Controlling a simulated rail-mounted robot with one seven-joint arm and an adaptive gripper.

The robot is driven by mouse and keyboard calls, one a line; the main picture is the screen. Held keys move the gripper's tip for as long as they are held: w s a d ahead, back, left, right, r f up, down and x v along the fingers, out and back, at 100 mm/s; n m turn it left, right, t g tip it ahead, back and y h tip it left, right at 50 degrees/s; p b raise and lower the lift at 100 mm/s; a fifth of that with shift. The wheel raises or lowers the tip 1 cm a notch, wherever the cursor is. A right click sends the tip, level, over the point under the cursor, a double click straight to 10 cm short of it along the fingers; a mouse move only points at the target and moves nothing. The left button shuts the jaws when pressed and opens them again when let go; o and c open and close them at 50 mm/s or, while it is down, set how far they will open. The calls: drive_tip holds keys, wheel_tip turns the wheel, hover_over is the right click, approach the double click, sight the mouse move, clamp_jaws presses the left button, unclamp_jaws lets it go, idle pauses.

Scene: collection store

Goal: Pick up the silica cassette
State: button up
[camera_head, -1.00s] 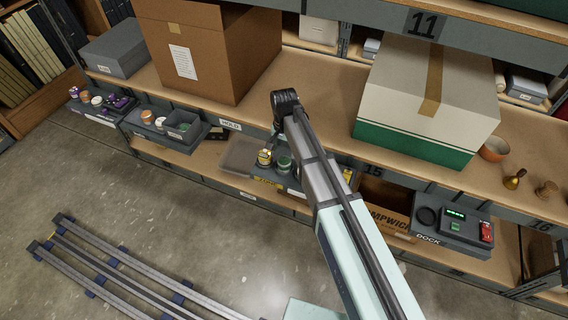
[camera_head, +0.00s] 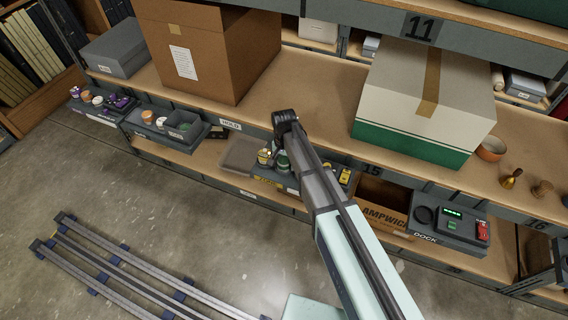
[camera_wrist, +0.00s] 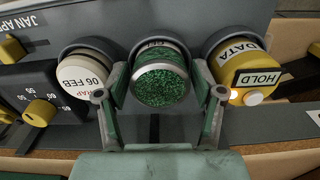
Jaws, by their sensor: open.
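The silica cassette (camera_wrist: 162,82), a cylinder with a clear front full of green granules, sits in a grey holder in the middle of the wrist view. My gripper (camera_wrist: 160,96) is open there, with one finger on each side of the cassette. I cannot tell whether the fingers touch it. In the head view a green-topped cylinder (camera_head: 283,162), likely the same cassette, stands in a lower-shelf holder beside my arm.
A cream cylinder (camera_wrist: 86,82) stands close left of the cassette and a yellow HOLD cylinder (camera_wrist: 240,70) close right. A dial panel (camera_wrist: 28,100) lies farther left. A brown carton (camera_head: 205,50) and a white-green box (camera_head: 425,100) stand on the upper shelf.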

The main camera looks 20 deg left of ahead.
sight(284, 160)
drive_tip(key=shift+c, duration=0.4)
drive_tip(key=c, duration=0.9)
drive_tip(key=shift+r, duration=0.2)
wheel_tip(284, 160, up, 20)
drive_tip(key=b, duration=0.2)
drive_tip(key=shift+f+b, duration=0.15)
drive_tip(key=shift+b, duration=0.2)
